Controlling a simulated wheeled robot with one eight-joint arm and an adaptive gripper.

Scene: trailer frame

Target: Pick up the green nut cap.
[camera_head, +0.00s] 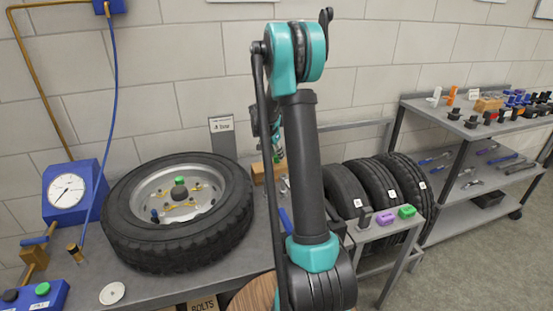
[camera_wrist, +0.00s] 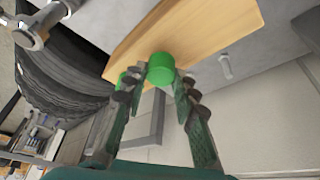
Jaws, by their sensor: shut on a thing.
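The green nut cap (camera_wrist: 161,69) is a small round cylinder in the wrist view, between the tips of my gripper (camera_wrist: 160,84). My gripper is shut on it, with a dark finger on each side. The cap is in front of or on a pale wooden block (camera_wrist: 205,28); I cannot tell whether they touch. A second green piece (camera_wrist: 122,79) shows partly behind the left finger. In the head view, my gripper (camera_head: 278,155) is small and partly hidden by my arm, near the wooden block (camera_head: 259,173).
A tyre (camera_head: 125,225) lies flat on the bench at left, with a green-topped piece (camera_head: 181,182) at its hub. A blue gauge (camera_head: 72,192) stands beside it. Several upright tyres (camera_head: 376,188) and a shelf (camera_head: 440,115) of parts are at right.

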